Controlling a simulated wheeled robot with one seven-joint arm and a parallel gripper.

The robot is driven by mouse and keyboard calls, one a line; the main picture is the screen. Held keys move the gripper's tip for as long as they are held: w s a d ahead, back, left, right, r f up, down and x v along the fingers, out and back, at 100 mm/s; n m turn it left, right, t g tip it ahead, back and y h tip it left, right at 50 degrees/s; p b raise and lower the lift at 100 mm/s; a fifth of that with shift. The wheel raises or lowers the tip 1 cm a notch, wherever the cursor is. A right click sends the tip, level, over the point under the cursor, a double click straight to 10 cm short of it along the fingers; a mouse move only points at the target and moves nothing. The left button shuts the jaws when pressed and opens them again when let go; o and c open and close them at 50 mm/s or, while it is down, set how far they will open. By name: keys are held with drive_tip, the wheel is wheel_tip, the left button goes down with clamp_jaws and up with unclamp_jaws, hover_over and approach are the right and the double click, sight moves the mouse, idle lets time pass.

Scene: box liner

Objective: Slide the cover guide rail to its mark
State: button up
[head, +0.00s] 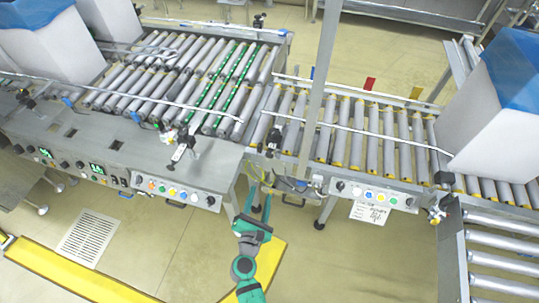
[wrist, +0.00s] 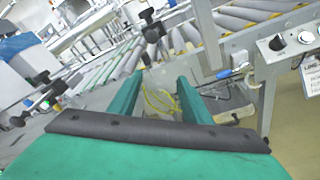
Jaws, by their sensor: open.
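My gripper (head: 258,203) is green, open and empty, in front of the conveyor frame near the gap between the left and right sections. In the wrist view its two fingers (wrist: 158,88) are apart, with yellow cable and frame parts beyond them. A thin metal rail (head: 360,131) runs above the rollers of the right section, apart from my gripper. Another thin rail (head: 130,84) runs above the left section. I cannot tell which one is the cover guide rail. Small red (head: 370,83), yellow (head: 415,92) and blue (head: 312,72) tabs stand along the far side of the right section.
Black clamp knobs (head: 273,138) stick up at the conveyor's near edge. A button panel (head: 375,195) with a paper label is right of my gripper. An upright post (head: 318,95) crosses the view. White boxes with blue liners (head: 495,110) stand on the rollers.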

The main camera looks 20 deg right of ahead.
sight(270, 157)
drive_tip(key=w+d+r+n, duration=0.1)
drive_tip(key=w+d, duration=0.1)
drive_tip(key=w, duration=0.2)
drive_tip(key=w+d+r+h, duration=0.1)
drive_tip(key=w+d, duration=0.2)
drive_tip(key=w, duration=0.2)
drive_tip(key=w+d+r+n+h, duration=0.1)
drive_tip(key=w+d+r, duration=0.1)
drive_tip(key=w, duration=0.3)
drive_tip(key=shift+d+n+t, duration=0.3)
drive_tip(key=shift+d, duration=0.4)
clamp_jaws()
drive_tip(key=shift+d, duration=0.1)
